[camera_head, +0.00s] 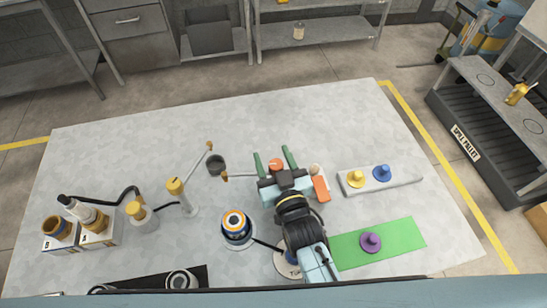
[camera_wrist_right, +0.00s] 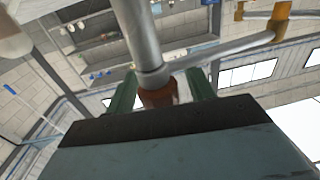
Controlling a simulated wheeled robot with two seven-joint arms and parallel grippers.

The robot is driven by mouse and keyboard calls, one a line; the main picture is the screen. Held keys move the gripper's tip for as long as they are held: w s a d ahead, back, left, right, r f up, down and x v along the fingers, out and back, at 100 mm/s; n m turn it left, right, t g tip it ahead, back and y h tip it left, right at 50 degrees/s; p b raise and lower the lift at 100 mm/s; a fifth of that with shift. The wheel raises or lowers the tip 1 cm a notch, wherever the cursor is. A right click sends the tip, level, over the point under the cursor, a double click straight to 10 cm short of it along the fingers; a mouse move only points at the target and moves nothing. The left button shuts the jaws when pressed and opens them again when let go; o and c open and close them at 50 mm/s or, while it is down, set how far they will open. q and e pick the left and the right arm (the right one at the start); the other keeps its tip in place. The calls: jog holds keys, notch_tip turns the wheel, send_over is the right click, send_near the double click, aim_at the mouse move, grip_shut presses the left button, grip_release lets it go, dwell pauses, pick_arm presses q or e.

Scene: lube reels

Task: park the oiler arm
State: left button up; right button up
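My right gripper (camera_head: 272,160) reaches over the middle of the table with its two green fingers apart. An orange-red knob (camera_head: 276,165) lies between the fingers. In the right wrist view the knob (camera_wrist_right: 158,93) sits below a grey metal post (camera_wrist_right: 138,40), and a gap shows between it and at least the right finger. A thin grey arm with an orange tip (camera_head: 225,176) runs leftward from the gripper; it may be the oiler arm. My left gripper is out of view.
A dark cup (camera_head: 216,165) stands left of the gripper, and a blue-yellow reel (camera_head: 236,222) stands nearer. A grey tray (camera_head: 405,177) holds yellow and blue knobs. A purple knob (camera_head: 370,242) sits on a green mat (camera_head: 405,235).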

notch_tip(320, 180, up, 10)
jog(key=p, duration=0.1)
jog(key=shift+p, duration=0.35)
jog(key=shift+c, duration=0.2)
